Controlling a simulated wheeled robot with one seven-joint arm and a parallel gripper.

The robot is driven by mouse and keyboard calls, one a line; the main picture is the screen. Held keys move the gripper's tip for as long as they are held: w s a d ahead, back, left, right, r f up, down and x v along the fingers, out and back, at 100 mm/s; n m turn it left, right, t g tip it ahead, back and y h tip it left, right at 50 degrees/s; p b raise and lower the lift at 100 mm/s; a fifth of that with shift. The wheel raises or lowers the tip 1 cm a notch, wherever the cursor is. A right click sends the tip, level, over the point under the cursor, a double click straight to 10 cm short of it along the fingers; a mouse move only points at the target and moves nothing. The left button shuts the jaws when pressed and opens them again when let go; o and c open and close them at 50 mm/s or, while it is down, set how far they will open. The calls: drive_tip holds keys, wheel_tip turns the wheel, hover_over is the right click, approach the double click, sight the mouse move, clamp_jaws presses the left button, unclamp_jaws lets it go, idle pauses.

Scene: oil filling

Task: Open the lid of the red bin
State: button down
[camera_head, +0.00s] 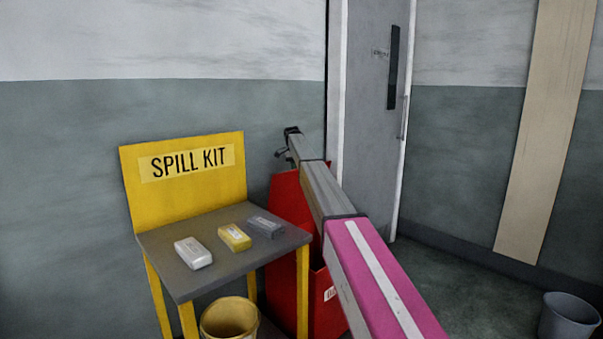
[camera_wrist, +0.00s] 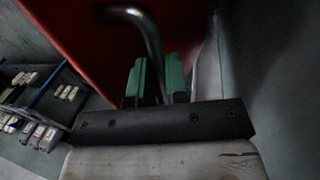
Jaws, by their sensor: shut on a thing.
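The red bin (camera_head: 312,305) stands on the floor right of the spill kit table, partly hidden by the table and my arm. Its red lid (camera_head: 285,200) appears raised steeply at the back, with a dark gap between it and the front wall. My gripper (camera_head: 289,142) is at the lid's upper edge, small and dark in the head view. In the wrist view, my green-padded gripper (camera_wrist: 159,82) is shut on a curved metal handle (camera_wrist: 152,40). The red lid surface (camera_wrist: 85,35) fills the area behind the handle.
The yellow spill kit table (camera_head: 180,255) holds several small boxes, with a yellow bucket (camera_head: 210,318) below. A grey door (camera_head: 370,110) stands behind my arm. A grey bucket (camera_head: 568,318) is at lower right. The wrist view shows a rack (camera_wrist: 60,95) of boxes at left.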

drive_tip(key=shift+w+a+f, duration=0.1)
drive_tip(key=shift+a+f, duration=0.1)
drive_tip(key=shift+f, duration=0.15)
drive_tip(key=c, duration=1.1)
unclamp_jaws()
drive_tip(key=shift+r, duration=0.1)
drive_tip(key=shift+r, duration=0.15)
drive_tip(key=r, duration=0.3)
drive_tip(key=w+a+r, duration=0.1)
drive_tip(key=r, duration=0.3)
drive_tip(key=w+r, duration=0.1)
drive_tip(key=r, duration=0.2)
drive_tip(key=shift+a+r, duration=0.15)
drive_tip(key=shift+a, duration=0.05)
drive_tip(key=shift+s, duration=0.1)
